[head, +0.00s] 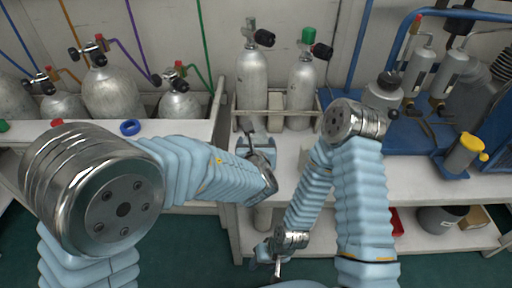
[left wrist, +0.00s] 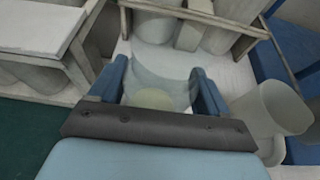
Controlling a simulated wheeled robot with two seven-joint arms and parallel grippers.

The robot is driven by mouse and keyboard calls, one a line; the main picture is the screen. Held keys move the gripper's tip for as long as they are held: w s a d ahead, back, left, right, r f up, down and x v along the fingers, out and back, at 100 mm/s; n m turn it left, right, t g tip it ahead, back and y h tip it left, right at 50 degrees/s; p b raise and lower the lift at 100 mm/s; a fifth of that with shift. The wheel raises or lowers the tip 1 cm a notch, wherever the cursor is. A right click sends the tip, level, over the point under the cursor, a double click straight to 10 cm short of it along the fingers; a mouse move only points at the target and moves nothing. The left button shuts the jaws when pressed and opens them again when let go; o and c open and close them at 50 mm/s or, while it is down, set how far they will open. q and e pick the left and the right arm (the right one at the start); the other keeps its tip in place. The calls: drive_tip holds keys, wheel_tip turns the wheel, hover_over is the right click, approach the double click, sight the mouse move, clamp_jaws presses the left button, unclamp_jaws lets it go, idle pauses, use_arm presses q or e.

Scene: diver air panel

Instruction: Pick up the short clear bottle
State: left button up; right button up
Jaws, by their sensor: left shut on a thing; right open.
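In the left wrist view, a short clear bottle (left wrist: 158,72) with a pale yellowish patch stands between the two blue fingers of my left gripper (left wrist: 155,88), which is shut on it. In the head view my left gripper (head: 257,146) is at the bench top, just in front of the rack, and largely hides the bottle. A second clear, round container (left wrist: 272,108) stands right of the left gripper in the left wrist view. My right gripper (head: 277,267) is open and low in front of the bench's lower shelf.
Two grey cylinders (head: 252,88) stand in a wooden rack (head: 233,118) right behind my left gripper. More cylinders (head: 110,92) stand at left, with a blue ring (head: 130,127) in front. At right are a blue panel (head: 405,132) and a yellow-topped container (head: 462,154).

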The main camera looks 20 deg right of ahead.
use_arm(q)
drive_tip(key=s+r, duration=0.1)
drive_tip(key=r, duration=0.1)
drive_tip(key=s+r, duration=0.2)
drive_tip(key=r, duration=0.1)
drive_tip(key=s+r+p, duration=0.1)
drive_tip(key=s+r, duration=0.1)
drive_tip(key=shift+d+r, duration=0.1)
drive_tip(key=shift+r, duration=0.05)
approach(262, 137)
drive_tip(key=shift+s+d+r, duration=0.95)
drive_tip(key=shift+s+r, duration=0.25)
drive_tip(key=shift+s, duration=0.05)
idle(0.3)
